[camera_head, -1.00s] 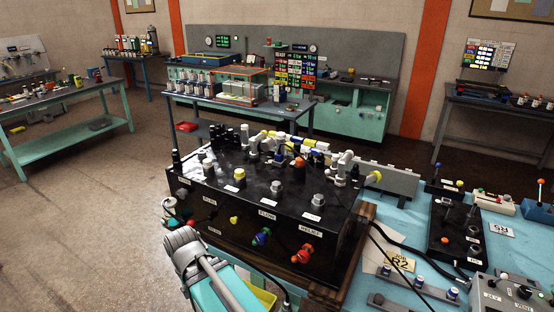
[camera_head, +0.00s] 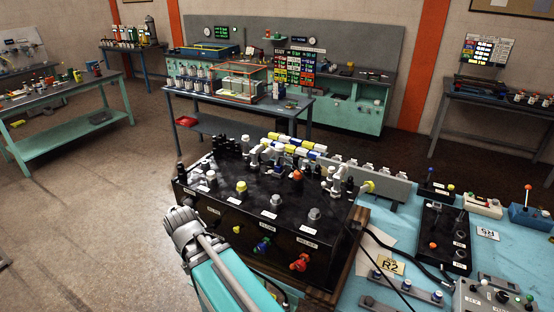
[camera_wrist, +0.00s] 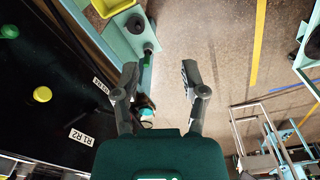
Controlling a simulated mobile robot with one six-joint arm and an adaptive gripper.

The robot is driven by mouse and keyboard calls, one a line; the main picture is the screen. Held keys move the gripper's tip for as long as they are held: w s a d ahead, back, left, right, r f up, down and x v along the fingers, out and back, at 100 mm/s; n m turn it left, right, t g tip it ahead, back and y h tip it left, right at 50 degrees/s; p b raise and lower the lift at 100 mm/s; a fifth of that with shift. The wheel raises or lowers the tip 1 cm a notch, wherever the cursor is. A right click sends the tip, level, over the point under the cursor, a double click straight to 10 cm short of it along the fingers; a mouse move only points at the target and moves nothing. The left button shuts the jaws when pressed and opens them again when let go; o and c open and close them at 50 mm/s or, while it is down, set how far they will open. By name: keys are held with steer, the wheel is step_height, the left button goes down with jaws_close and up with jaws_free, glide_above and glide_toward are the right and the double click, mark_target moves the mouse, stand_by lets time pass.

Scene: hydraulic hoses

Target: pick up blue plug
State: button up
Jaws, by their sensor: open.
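The blue plug (camera_head: 262,245) sits on the front face of the black control box, between a yellow plug (camera_head: 236,229) and a red one (camera_head: 300,262). My gripper shows in the wrist view (camera_wrist: 160,75) with its two fingers spread and nothing between them. In the head view, my arm's end is at the box's left front corner, left of the blue plug and apart from it. The fingers cannot be made out there. I cannot identify the blue plug in the wrist view.
The black box (camera_head: 225,218) has several knobs and fittings on top. It stands on a blue bench (camera_head: 400,287) with a lever panel (camera_head: 443,236) and a black hose at right. In the wrist view, the box fills the left side and open floor (camera_wrist: 215,40) lies right of centre.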

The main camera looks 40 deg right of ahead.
steer(key=w+d+r+n+h+p, duration=0.2)
steer(key=w+d+r+p, duration=0.25)
steer(key=r+p, duration=0.2)
steer(key=n+g+h, duration=0.3)
steer(key=n+h, duration=0.6)
steer(key=n, duration=0.4)
glide_toward(278, 168)
step_height(278, 168, up, 3)
steer(key=w+a, duration=0.2)
steer(key=a, duration=0.1)
steer(key=shift+s+d+h, duration=0.15)
steer(key=shift+s+h, duration=0.05)
steer(key=shift+h, duration=0.1)
steer(key=shift+f+b, duration=0.15)
steer(key=shift+b, duration=0.15)
steer(key=b+x, duration=0.3)
steer(key=x, duration=0.4)
steer(key=shift+b, duration=0.3)
steer(key=shift+x, duration=0.75)
